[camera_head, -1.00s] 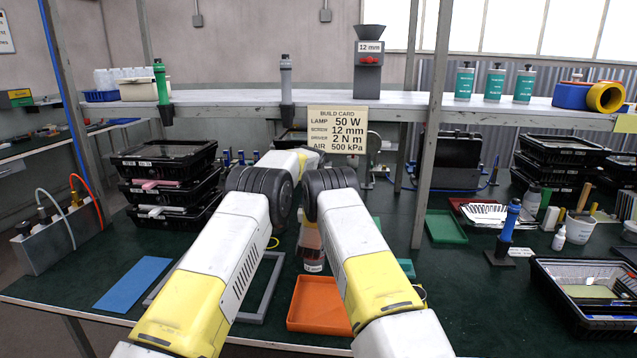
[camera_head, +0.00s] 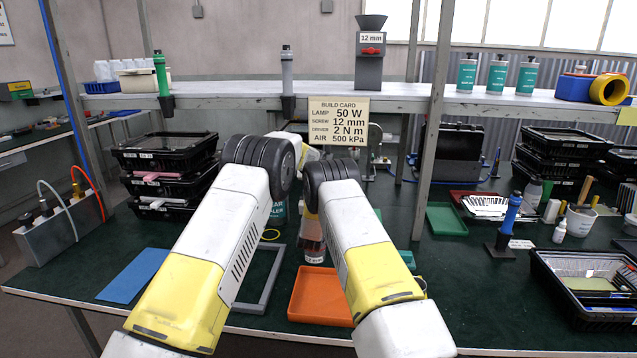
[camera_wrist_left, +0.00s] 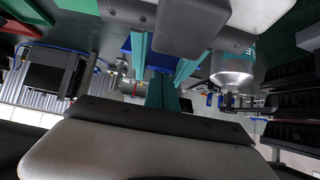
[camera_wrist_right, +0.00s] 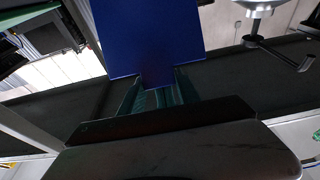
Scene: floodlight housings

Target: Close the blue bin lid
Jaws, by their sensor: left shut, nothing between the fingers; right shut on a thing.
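A flat, plain blue panel (camera_wrist_right: 150,38), which looks like the bin lid, fills the upper middle of the right wrist view. My right gripper (camera_wrist_right: 158,88) is shut on its lower edge with green fingers. My left gripper (camera_wrist_left: 161,92) is shut and empty in the left wrist view. A small blue patch (camera_wrist_left: 125,46) shows beyond it, partly covered; I cannot tell if it is the same panel. In the head view both grippers, the lid and the bin are hidden behind my forearms.
A teal-labelled silver container (camera_wrist_left: 234,70) stands close to my left gripper. An orange tray (camera_head: 318,297) and a grey frame (camera_head: 262,283) lie near the front. Stacked black crates (camera_head: 165,160) stand left. A shelf (camera_head: 225,102) crosses above the arms; a post (camera_head: 430,150) stands right.

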